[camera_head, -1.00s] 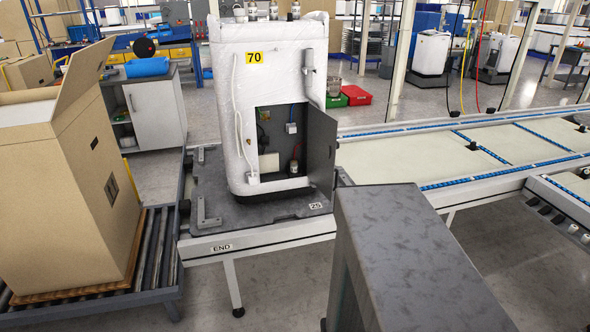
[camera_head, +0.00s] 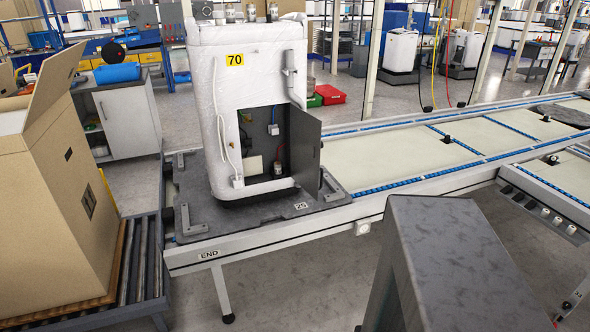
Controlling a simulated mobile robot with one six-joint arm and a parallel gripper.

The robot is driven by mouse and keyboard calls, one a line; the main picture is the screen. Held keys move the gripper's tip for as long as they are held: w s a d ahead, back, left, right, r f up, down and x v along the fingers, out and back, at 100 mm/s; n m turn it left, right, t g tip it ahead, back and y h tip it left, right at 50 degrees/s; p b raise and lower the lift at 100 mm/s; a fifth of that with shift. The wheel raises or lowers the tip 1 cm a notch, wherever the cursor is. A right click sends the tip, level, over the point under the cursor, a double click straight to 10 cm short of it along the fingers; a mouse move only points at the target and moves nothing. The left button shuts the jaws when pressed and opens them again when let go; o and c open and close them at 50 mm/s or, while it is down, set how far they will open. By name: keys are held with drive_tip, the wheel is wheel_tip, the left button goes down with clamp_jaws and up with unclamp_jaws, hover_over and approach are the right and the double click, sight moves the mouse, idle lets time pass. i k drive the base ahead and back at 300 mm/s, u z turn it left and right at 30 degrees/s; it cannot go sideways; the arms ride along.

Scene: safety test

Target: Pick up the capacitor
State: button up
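A white wrapped unit (camera_head: 248,90) with a yellow "70" label stands upright on a dark pallet (camera_head: 200,217) at the end of the conveyor. Its lower front compartment (camera_head: 256,128) is open, with a grey door (camera_head: 305,150) swung out to the right. Inside are wires, a small pale block (camera_head: 254,165) and a small cylindrical part with a reddish top (camera_head: 278,165); the cylindrical part may be the capacitor, but it is too small to be sure. My gripper is not in view. A grey part of my own body fills the lower right.
A tall cardboard box (camera_head: 60,190) stands on a roller conveyor (camera_head: 140,265) at left. A belt conveyor (camera_head: 400,160) with blue edges runs to the right. A cabinet (camera_head: 125,115) stands behind. Bare floor (camera_head: 290,280) shows in front.

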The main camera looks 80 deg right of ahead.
sight(278, 165)
drive_tip(key=z, duration=1.05)
drive_tip(key=i, duration=0.6)
drive_tip(key=u, duration=0.05)
drive_tip(key=k, duration=0.6)
drive_tip(key=u, duration=0.1)
